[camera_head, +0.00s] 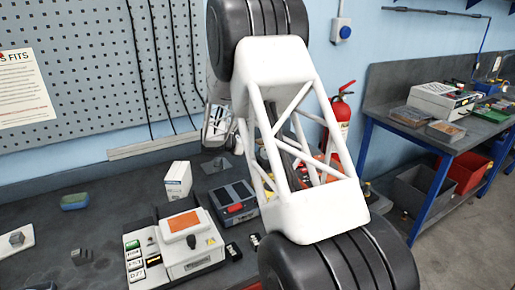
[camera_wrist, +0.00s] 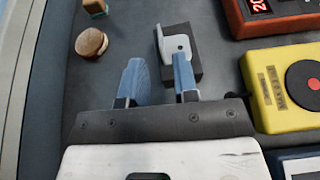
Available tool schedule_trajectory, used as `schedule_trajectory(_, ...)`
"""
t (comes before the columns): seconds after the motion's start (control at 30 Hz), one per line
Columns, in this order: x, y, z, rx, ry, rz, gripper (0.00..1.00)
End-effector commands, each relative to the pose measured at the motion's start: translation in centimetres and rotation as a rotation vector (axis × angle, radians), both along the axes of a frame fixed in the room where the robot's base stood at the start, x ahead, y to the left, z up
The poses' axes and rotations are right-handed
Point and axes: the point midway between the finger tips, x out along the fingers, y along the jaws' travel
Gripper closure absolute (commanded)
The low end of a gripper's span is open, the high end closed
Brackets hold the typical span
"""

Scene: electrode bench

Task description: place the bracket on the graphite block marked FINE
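In the wrist view, my gripper (camera_wrist: 157,72) is open, its two blue fingers apart with nothing seen gripped between them. A pale grey piece with a small hole, which looks like the bracket (camera_wrist: 177,43), is just beyond the fingertips. It lies on or against a dark rectangular block (camera_wrist: 194,67). My right finger covers part of both, and I cannot tell whether it touches them. No FINE marking is readable. In the head view, my arm hides the gripper and this spot.
A round wooden piece (camera_wrist: 90,42) is at left. A white box (camera_head: 178,180) and an orange-panelled device (camera_head: 183,228) stand on the dark bench.

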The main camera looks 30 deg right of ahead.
Motion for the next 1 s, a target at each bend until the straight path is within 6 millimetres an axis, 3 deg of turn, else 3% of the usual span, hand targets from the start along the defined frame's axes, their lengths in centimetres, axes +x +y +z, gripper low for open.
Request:
schedule_trajectory(0.3,0.1,4.8,2.0,0.000,-0.002,0.002,0.72)
schedule_trajectory(0.5,0.1,6.7,2.7,0.000,-0.001,0.001,0.72)
schedule_trajectory(1.0,0.1,7.3,3.0,0.000,0.000,0.000,0.72)
